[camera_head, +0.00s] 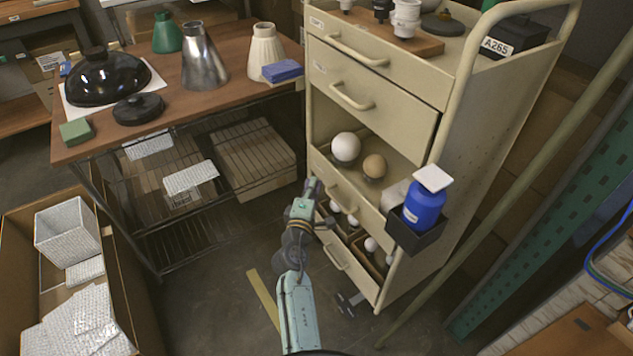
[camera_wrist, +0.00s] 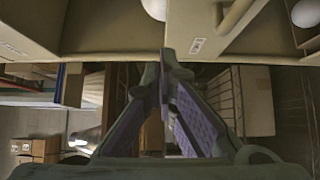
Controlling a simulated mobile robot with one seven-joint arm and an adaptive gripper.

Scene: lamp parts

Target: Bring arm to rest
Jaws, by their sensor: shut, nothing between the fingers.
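My arm reaches up from the bottom centre of the head view. My gripper (camera_head: 312,187) is beside the front left edge of the beige drawer cart (camera_head: 470,150), near its lower drawers. In the wrist view my gripper (camera_wrist: 167,55) has its fingertips together, with nothing between them.
A white ball (camera_head: 346,147) and a tan ball (camera_head: 374,166) sit in the cart's open shelf. A blue bottle (camera_head: 424,207) stands in a black side holder. A wooden table (camera_head: 220,95) bears lamp shades. A cardboard box (camera_head: 125,290) is at lower left. Some floor is clear.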

